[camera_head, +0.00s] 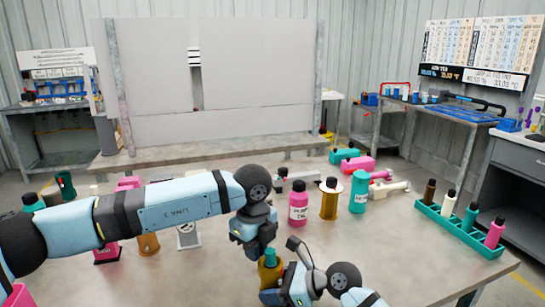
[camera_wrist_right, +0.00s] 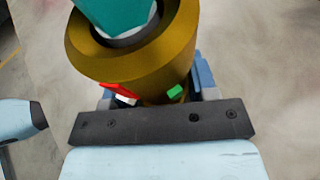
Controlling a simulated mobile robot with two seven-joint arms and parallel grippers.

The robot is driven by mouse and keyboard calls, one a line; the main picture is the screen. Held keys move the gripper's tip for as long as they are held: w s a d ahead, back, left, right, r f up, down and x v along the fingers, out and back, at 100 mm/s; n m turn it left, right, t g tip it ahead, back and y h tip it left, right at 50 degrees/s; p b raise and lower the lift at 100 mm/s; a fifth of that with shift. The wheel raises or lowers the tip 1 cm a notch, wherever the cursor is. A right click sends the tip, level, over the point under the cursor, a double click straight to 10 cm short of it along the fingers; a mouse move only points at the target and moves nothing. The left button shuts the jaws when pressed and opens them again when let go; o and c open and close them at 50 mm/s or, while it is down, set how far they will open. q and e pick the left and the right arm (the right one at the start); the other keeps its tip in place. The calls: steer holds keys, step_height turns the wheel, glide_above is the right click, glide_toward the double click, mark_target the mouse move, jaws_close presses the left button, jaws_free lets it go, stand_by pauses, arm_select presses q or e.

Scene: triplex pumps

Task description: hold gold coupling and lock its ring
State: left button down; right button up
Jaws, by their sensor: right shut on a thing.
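The gold coupling (camera_head: 268,275) stands near the front middle of the table, with a teal top part (camera_head: 270,257). In the right wrist view its gold body (camera_wrist_right: 125,65) fills the upper left, with the teal part (camera_wrist_right: 112,15) seated in its opening over a grey band. A red mark and a green mark show below the gold body. My right gripper (camera_head: 277,290) is shut on the coupling low on its body. My left gripper (camera_head: 260,248) points down just above the teal part; its fingertips are too small to read. I cannot tell whether they touch.
A pink bottle (camera_head: 298,207), a gold spool-like piece with a black cap (camera_head: 329,203) and a teal bottle (camera_head: 359,192) stand behind the grippers. A teal rack (camera_head: 465,240) of bottles stands right. More parts lie behind my left arm. The table's front right is clear.

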arm_select(q)
steer(key=shift+s+f, duration=0.55)
steer(key=shift+f, duration=0.15)
steer(key=shift+a, duration=0.1)
step_height(320, 180, up, 6)
steer(key=shift+w+a+r, duration=0.2)
steer(key=shift+w+a, duration=0.05)
steer(key=shift+w, duration=0.2)
